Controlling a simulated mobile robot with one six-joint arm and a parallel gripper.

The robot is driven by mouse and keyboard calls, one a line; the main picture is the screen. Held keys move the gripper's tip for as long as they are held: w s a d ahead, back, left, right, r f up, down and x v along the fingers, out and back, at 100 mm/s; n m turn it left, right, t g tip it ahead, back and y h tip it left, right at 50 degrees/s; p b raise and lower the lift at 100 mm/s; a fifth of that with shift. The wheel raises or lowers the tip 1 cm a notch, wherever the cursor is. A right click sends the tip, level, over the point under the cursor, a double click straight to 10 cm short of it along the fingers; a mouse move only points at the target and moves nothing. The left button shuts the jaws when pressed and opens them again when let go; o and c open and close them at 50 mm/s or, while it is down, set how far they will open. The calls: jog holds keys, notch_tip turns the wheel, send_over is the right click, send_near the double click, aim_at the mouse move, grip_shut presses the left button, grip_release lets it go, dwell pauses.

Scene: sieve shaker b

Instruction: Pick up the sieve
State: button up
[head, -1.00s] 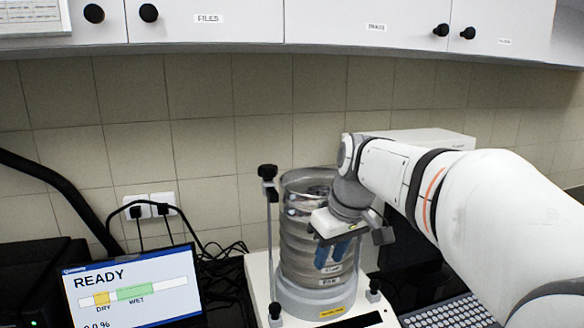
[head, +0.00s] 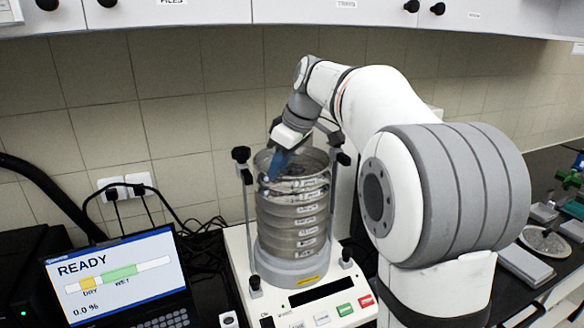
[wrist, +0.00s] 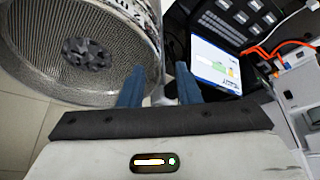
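A stack of round metal sieves (head: 292,215) stands upright on the shaker base between two clamp posts. The top sieve (head: 312,165) is open upward; in the wrist view its mesh and wall (wrist: 40,75) show at the upper left, with dark lumps lying on the mesh. My gripper (head: 276,165) is at the stack's top rim, on its back left side in the head view. In the wrist view my gripper (wrist: 160,78) is open, with the sieve wall appearing between its blue fingers. Whether either finger touches the wall cannot be told.
Clamp posts (head: 245,200) flank the stack. A screen reading READY (head: 115,275) stands at left, also visible in the wrist view (wrist: 215,65). The shaker's button panel (head: 330,310) is in front. Wall cabinets (head: 200,12) hang above; pans and tools lie at right.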

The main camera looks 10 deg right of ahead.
jog(key=x, duration=0.3)
jog(key=shift+w+f+p, duration=0.1)
jog(key=shift+f+p, duration=0.05)
jog(key=shift+p, duration=0.2)
grip_shut()
